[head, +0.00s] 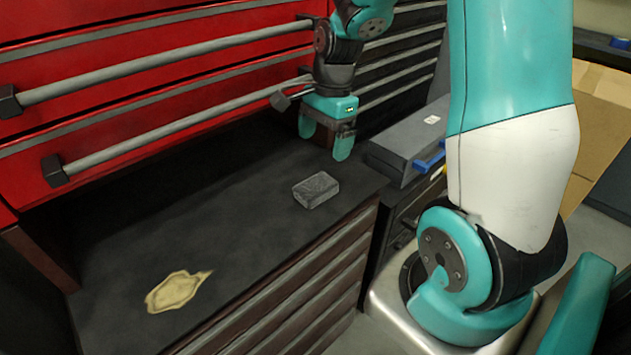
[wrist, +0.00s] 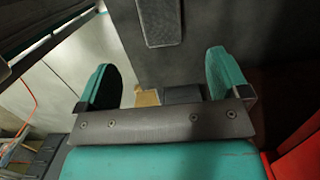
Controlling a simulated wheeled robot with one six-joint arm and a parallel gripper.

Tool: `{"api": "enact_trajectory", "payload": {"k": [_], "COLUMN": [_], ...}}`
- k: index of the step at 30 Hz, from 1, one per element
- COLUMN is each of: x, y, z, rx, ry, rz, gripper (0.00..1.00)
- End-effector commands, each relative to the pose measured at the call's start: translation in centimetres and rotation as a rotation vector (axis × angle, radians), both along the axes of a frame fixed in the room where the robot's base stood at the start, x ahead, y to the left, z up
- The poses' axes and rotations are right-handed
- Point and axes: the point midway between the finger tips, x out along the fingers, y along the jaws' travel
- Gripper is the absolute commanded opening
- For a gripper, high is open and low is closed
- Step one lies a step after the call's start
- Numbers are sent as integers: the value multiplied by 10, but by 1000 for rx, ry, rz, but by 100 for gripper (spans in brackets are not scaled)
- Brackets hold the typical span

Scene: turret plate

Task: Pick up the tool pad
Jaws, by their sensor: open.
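The tool pad (head: 316,190) is a small dark grey block. It lies flat on the black worktop near its front edge in the head view. In the wrist view the tool pad (wrist: 161,22) shows at the top, beyond the fingertips and cut off by the frame edge. My gripper (head: 325,142) hangs above the worktop, pointing down, behind the pad in the head view and apart from it. Its two teal fingers are spread with nothing between them, as the wrist view also shows (wrist: 165,76).
The black worktop (head: 215,220) has a tan stain (head: 175,291) at its left front and is otherwise clear. Red drawers with long grey handles (head: 170,63) rise behind it. A grey case (head: 408,145) with a blue latch stands right of the worktop. Cardboard (head: 600,110) stands farther right.

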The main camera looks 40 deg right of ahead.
Motion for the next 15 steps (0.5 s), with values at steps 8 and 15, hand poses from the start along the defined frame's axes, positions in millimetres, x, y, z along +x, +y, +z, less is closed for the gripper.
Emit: {"api": "enact_trajectory", "payload": {"k": [8, 15], "x": [0, 1], "y": [6, 11], "z": [-48, -68], "rx": [0, 0], "ry": [11, 8], "rz": [-22, -18], "gripper": [94, 94]}}
